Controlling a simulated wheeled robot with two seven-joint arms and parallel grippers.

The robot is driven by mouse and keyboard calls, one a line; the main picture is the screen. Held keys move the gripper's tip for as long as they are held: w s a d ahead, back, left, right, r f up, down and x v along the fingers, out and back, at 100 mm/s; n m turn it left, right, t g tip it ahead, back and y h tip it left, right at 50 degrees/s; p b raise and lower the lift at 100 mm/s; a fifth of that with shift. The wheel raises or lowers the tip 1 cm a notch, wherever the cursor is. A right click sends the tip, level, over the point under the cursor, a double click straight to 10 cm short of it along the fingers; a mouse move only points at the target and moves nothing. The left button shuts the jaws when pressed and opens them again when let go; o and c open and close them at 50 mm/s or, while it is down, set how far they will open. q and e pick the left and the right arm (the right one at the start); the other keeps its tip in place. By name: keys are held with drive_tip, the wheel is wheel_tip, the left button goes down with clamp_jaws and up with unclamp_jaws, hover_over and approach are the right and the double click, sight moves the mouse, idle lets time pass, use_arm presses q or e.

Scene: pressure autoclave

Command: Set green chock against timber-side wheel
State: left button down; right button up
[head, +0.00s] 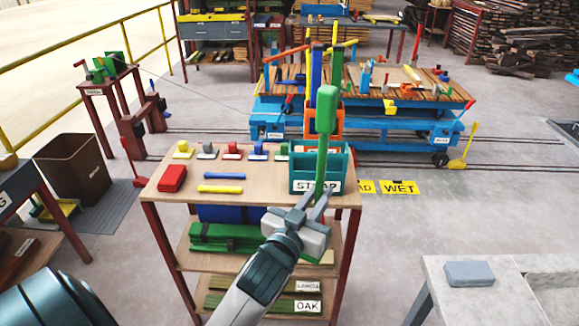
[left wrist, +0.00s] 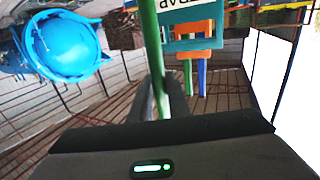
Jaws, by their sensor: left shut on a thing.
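My left gripper (head: 318,205) is shut on a green long-handled piece (head: 326,110), held upright with its thick block at the top. Its shaft passes in front of the teal STRAP bin. In the left wrist view the green shaft (left wrist: 150,40) runs up from between the fingers (left wrist: 160,100). I cannot tell whether this piece is the chock. A blue cart (head: 350,141) carries timber; its dark wheel (head: 440,159) shows at the front right. A yellow long-handled wedge (head: 460,161) stands on the floor beside that wheel. My right gripper is not in view.
A wooden-topped table (head: 215,177) holds small coloured pieces, and the teal bin (head: 300,172) stands at its right edge. An orange bin (head: 338,120) with tall coloured handles is behind it. A grey bench (head: 505,290) is at lower right.

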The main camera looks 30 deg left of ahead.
use_arm(q)
drive_tip(key=s+d+f+m+h, duration=0.1)
drive_tip(key=d+f, duration=0.1)
drive_tip(key=d, duration=0.4)
drive_tip(key=shift+s+d+h, duration=0.25)
drive_tip(key=shift+d+h, duration=0.15)
drive_tip(key=shift+a, duration=0.1)
